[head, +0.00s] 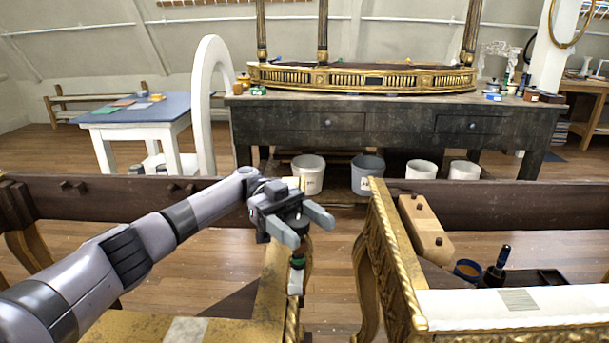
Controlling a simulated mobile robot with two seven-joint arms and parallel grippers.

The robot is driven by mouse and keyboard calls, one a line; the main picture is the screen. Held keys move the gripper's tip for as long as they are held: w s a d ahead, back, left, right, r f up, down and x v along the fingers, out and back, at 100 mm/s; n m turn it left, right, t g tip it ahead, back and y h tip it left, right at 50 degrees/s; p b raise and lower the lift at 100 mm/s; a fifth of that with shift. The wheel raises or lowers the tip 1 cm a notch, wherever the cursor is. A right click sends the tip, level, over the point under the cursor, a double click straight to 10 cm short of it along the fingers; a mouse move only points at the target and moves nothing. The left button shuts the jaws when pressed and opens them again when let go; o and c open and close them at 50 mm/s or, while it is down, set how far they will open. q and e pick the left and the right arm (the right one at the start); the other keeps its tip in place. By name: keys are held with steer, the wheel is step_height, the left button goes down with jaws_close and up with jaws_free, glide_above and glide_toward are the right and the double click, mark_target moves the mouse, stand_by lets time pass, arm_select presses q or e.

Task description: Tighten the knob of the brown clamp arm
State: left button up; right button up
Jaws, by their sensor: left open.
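A light-brown wooden block (426,229) with small dark knobs is fixed along the inner side of the right gilt frame (388,262). It looks like the brown clamp arm, but I cannot tell for sure. My left gripper (304,225) is open, its grey fingers apart and pointing right, over the gap beside the left gilt frame (272,283). It is to the left of the wooden block and apart from it. My right gripper is out of view.
A blue cup (467,269), a dark-handled brush (497,266) and a black tray (537,278) lie right of the wooden block. Buckets (308,174) stand under the dark workbench (395,117) behind. Open floor shows between the gilt frames.

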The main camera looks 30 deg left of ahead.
mark_target(305, 225)
arm_select(q)
step_height(305, 225, up, 20)
steer(key=p, duration=0.2)
stand_by(1.4)
